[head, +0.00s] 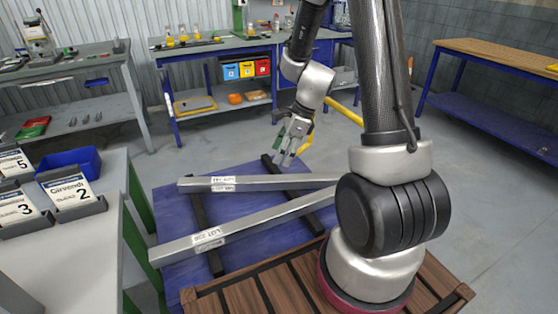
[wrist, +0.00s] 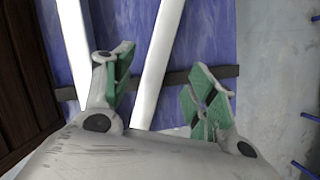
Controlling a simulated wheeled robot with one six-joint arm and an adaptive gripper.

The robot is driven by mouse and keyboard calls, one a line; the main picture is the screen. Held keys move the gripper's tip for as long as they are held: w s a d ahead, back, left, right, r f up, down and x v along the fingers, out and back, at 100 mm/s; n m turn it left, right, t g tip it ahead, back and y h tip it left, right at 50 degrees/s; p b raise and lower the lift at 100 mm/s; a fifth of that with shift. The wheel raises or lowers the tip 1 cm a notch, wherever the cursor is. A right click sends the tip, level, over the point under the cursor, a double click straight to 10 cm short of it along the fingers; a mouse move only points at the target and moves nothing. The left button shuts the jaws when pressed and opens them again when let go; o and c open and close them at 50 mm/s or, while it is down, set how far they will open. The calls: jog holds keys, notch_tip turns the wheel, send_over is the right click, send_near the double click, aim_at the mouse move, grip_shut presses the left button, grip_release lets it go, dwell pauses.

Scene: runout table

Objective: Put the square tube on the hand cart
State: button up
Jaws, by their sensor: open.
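Two long grey metal bars lie on the blue table; I cannot tell by shape which is the square tube. The front bar (head: 225,235) has a label reading about "LOT 236" and also shows in the wrist view (wrist: 76,50). The rear bar (head: 262,182) also bears labels and shows in the wrist view (wrist: 158,60). My gripper (head: 288,157) is open and empty above the table's back part. In the wrist view its green-padded fingers (wrist: 163,70) stand either side of the rear bar, with the left one closer. My arm hides the bars' right ends.
The bars rest across dark strips (head: 199,225) on the blue table (head: 180,262). A slatted wooden deck (head: 245,298), possibly the hand cart, lies in front. A grey bench with number cards (head: 75,195) and a blue bin (head: 70,165) stands left. Open floor (head: 470,190) lies right.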

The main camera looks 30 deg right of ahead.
jog(key=s+r+n+h, duration=0.1)
jog(key=s+r+n, duration=0.35)
jog(key=r, duration=0.35)
jog(key=s+r+n, duration=0.4)
jog(key=r+n, duration=0.2)
jog(key=r, duration=0.1)
jog(key=s+d+r+n+t+h, duration=0.2)
jog(key=s+r+n, duration=0.6)
jog(key=s+n, duration=0.4)
jog(key=shift+s+d+r+t+h, duration=0.35)
jog(key=shift+s+d+h, duration=0.2)
jog(key=shift+d, duration=0.3)
